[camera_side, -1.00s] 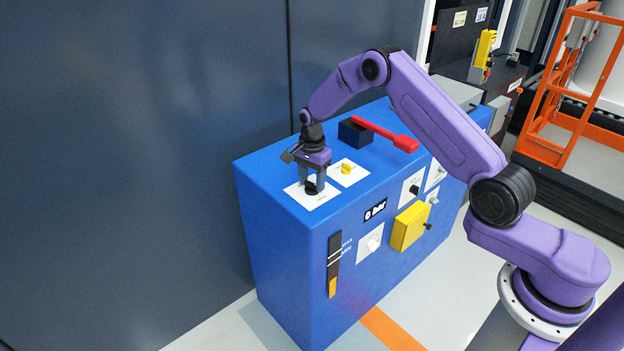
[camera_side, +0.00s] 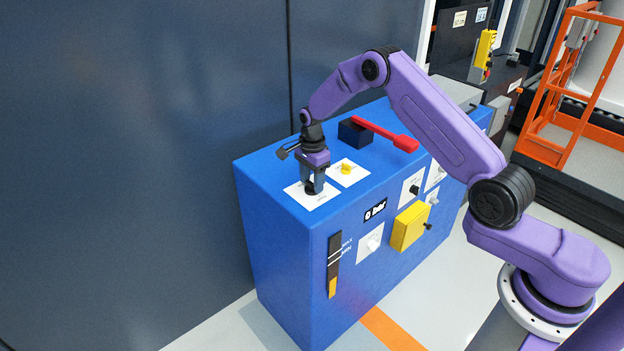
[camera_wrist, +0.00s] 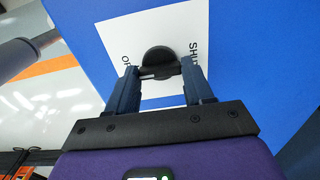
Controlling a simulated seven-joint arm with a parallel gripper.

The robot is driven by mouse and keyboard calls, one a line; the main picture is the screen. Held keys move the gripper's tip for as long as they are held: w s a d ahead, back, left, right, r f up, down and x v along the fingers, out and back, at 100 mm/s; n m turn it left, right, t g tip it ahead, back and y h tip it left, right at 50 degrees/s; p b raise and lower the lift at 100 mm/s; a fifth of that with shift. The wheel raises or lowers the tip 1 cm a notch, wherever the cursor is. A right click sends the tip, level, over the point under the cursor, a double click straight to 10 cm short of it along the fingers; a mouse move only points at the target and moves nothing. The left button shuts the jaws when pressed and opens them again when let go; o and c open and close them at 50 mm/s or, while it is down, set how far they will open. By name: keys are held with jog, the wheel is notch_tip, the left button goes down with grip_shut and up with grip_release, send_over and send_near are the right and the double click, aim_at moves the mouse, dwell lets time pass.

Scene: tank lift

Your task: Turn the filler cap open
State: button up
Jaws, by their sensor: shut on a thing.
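The filler cap (camera_wrist: 158,57) is a black round knob with a raised bar, on a white label plate (camera_wrist: 112,38) on top of the blue tank unit. The plate reads "SHUT" on one side and what looks like "O…", partly hidden, on the other. My gripper (camera_wrist: 160,70) points down with its two fingers around the cap, shut on it. In the side view my gripper (camera_side: 311,187) stands over the plate at the unit's near left end and hides most of the cap (camera_side: 309,191).
A small yellow knob (camera_side: 346,169) sits on another white plate just right of my gripper. Behind it is a dark block (camera_side: 354,133) with a red lever (camera_side: 385,133). A dark wall (camera_side: 140,150) stands close behind.

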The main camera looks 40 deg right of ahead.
aim_at(312, 183)
jog(key=o, duration=1)
jog(key=shift+o, duration=0.2)
jog(key=shift+r, duration=0.1)
notch_tip(312, 183, up, 17)
jog(key=shift+r, duration=0.2)
